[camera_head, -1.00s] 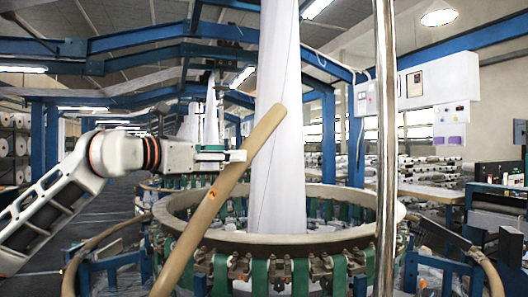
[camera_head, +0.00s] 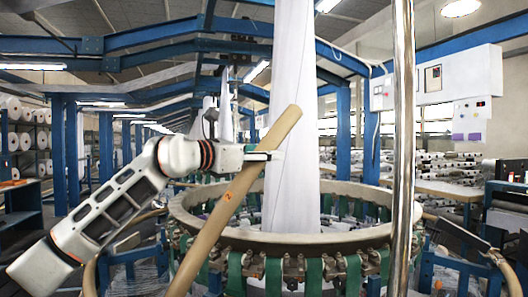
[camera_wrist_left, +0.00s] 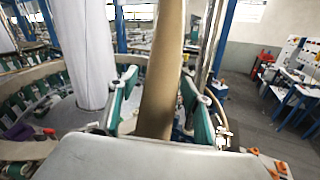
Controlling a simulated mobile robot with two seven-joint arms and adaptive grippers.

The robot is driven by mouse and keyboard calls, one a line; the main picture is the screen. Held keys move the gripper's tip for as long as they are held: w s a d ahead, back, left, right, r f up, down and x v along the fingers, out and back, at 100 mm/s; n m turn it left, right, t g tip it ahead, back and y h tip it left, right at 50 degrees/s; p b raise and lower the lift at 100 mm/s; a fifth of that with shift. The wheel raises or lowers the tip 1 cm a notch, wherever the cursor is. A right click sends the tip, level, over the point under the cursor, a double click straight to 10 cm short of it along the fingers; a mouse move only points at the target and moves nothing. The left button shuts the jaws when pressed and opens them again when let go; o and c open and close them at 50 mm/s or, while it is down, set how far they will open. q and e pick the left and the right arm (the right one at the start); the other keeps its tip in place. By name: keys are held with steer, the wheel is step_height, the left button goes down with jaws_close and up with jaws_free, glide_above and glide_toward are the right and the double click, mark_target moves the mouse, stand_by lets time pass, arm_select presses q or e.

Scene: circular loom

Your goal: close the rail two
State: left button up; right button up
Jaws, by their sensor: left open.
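Rail two, a long tan bar (camera_head: 225,212), leans tilted across the front of the circular loom (camera_head: 330,242), its upper end to the right. It also shows in the left wrist view (camera_wrist_left: 162,70), running up between the two fingers. My left gripper (camera_head: 266,155) is open at the upper part of the rail. In the left wrist view my left gripper (camera_wrist_left: 161,108) has one finger on each side of the rail with gaps showing. Whether the fingers touch it I cannot tell. My right gripper is not in view.
A shiny metal pole (camera_head: 402,150) stands upright at the loom's right front. A white fabric column (camera_head: 290,110) rises from the loom's centre. Blue frame posts (camera_head: 371,140) stand behind. Another curved tan rail (camera_head: 488,262) is at the lower right.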

arm_select(q)
jaws_close()
steer(key=shift+s+d+f+b, duration=0.2)
steer(key=shift+d+f+b, duration=0.15)
steer(key=shift+d+b, duration=0.1)
steer(key=s+d+f+m+y+b, duration=0.1)
steer(key=s+d+f+m+b, duration=0.1)
steer(key=d+f, duration=0.6)
steer(key=s+d+f+m+b, duration=0.2)
steer(key=s+d+f+b, duration=0.3)
steer(key=d+f, duration=0.3)
steer(key=s+d+f+m+g+y+b, duration=0.1)
steer(key=s+d+f+b, duration=0.3)
steer(key=d+f, duration=0.4)
steer(key=shift+s+f+m+y+b, duration=0.3)
steer(key=shift+f+m+b, duration=0.2)
steer(key=shift+b, duration=0.4)
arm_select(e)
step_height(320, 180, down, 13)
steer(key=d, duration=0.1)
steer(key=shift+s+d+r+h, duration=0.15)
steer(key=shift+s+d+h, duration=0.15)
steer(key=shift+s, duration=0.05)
arm_select(q)
steer(key=shift+d, duration=0.1)
